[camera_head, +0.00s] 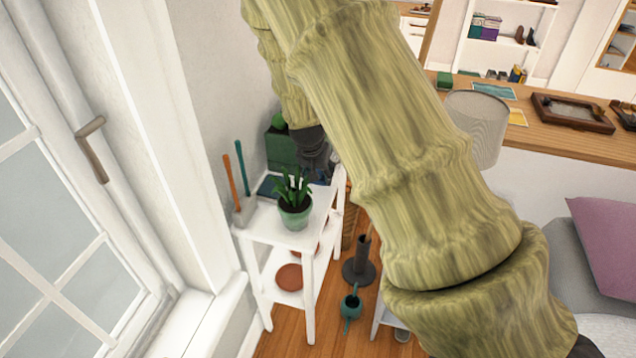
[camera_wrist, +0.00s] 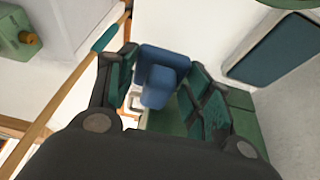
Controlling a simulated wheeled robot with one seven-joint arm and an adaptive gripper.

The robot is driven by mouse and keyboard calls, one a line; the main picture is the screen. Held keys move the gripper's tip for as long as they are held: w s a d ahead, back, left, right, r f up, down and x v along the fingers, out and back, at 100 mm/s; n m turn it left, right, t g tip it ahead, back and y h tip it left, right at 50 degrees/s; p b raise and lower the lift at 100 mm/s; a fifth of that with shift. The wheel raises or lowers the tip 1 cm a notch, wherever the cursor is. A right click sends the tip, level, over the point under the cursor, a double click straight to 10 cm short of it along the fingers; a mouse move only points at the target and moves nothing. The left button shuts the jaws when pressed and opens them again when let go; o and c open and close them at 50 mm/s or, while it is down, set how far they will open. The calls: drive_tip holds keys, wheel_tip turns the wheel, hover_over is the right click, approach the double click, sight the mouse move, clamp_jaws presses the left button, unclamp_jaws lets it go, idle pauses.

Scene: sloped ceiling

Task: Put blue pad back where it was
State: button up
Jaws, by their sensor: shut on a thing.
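My gripper (camera_head: 316,160) is over the back of a white plant stand (camera_head: 262,228), partly hidden by my arm in the head view. In the wrist view my gripper (camera_wrist: 160,92) has its dark green fingers on either side of a blue thing (camera_wrist: 158,72), which I take to be the blue pad. It is shut on this thing. A green box (camera_head: 281,150) stands next to the gripper at the back of the stand; green surface also shows below the blue thing in the wrist view. A separate flat dark blue piece (camera_wrist: 284,46) lies to the right.
A potted plant (camera_head: 294,205) stands at the stand's front, with orange- and teal-handled tools (camera_head: 237,180) to its left. A window (camera_head: 60,220) is at the left. A watering can (camera_head: 350,304) and dark holder (camera_head: 359,268) stand on the floor. A lampshade (camera_head: 476,125) is at the right.

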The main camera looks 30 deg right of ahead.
sight(318, 183)
drive_tip(key=shift+f, duration=2)
drive_tip(key=shift+f, duration=0.15)
drive_tip(key=o, duration=1)
drive_tip(key=v, duration=1.2)
